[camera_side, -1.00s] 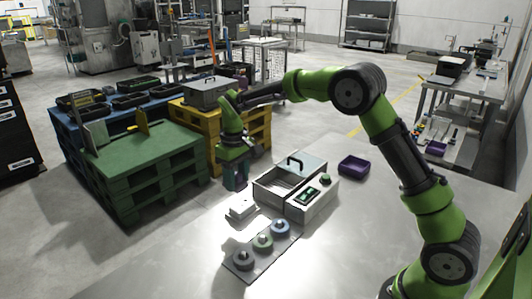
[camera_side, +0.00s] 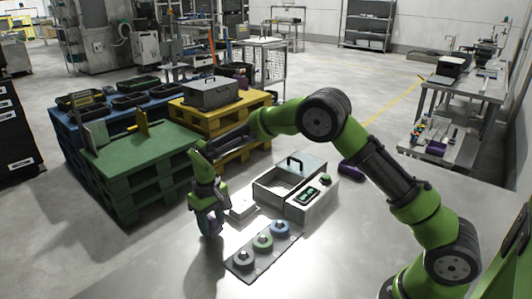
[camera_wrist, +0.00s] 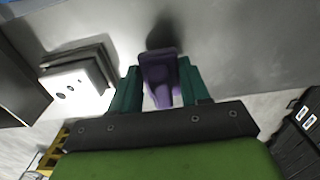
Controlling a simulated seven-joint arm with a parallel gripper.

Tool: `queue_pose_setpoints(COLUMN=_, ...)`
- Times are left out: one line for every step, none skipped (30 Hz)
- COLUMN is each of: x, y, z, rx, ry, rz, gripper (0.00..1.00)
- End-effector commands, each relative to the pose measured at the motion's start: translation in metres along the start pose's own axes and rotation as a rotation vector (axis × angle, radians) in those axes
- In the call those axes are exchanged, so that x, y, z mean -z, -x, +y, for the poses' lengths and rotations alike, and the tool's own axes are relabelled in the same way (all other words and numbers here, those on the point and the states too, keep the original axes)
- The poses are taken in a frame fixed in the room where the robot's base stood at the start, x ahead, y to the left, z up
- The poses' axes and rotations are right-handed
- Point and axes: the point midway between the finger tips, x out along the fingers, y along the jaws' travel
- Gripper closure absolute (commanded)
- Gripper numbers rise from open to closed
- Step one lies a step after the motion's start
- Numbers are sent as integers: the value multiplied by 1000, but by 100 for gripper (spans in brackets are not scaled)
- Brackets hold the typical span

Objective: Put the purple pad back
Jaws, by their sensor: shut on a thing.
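My gripper (camera_side: 210,228) is shut on the purple pad (camera_wrist: 162,78), which shows between the two teal fingers in the wrist view. In the side view a bit of the purple pad (camera_side: 207,224) shows at the fingers, low over the bench, left of the dark pad rack (camera_side: 242,274). I cannot tell whether it touches the bench. The rack carries a grey pad (camera_side: 243,259), a green pad (camera_side: 263,241) and a blue pad (camera_side: 281,228), each with a pale knob.
A washer box (camera_side: 275,192) with a raised handled lid stands behind the rack. A white block (camera_side: 242,208) sits left of it. A purple tray (camera_side: 350,170) is partly hidden by my arm. The front left bench is clear.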

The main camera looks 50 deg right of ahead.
Motion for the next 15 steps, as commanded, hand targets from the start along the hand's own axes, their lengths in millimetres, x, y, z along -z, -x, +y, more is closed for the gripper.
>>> queue_pose_setpoints(x=0, y=-8, z=0, rx=-1, ry=1, rz=-3, gripper=83)
queue_pose_setpoints(x=0, y=-12, z=0, rx=-1, ry=1, rz=-2, gripper=83)
queue_pose_setpoints(x=0, y=-15, z=0, rx=-1, ry=1, rz=-2, gripper=83)
queue_pose_setpoints(x=0, y=-16, z=0, rx=0, ry=1, rz=-1, gripper=83)
queue_pose_setpoints(x=0, y=-16, z=0, rx=0, ry=1, rz=0, gripper=83)
queue_pose_setpoints(x=0, y=-16, z=0, rx=0, ry=1, rz=1, gripper=83)
queue_pose_setpoints(x=0, y=-16, z=0, rx=0, ry=1, rz=1, gripper=83)
queue_pose_setpoints(x=0, y=-16, z=0, rx=0, ry=1, rz=1, gripper=83)
queue_pose_setpoints(x=0, y=-16, z=0, rx=0, ry=1, rz=1, gripper=83)
queue_pose_setpoints(x=0, y=-16, z=0, rx=0, ry=1, rz=0, gripper=83)
queue_pose_setpoints(x=0, y=-16, z=0, rx=0, ry=1, rz=0, gripper=83)
queue_pose_setpoints(x=0, y=-17, z=0, rx=0, ry=1, rz=0, gripper=83)
queue_pose_setpoints(x=0, y=-18, z=0, rx=0, ry=1, rz=0, gripper=83)
queue_pose_setpoints(x=0, y=-19, z=0, rx=0, ry=1, rz=0, gripper=83)
queue_pose_setpoints(x=0, y=-19, z=0, rx=0, ry=1, rz=0, gripper=50)
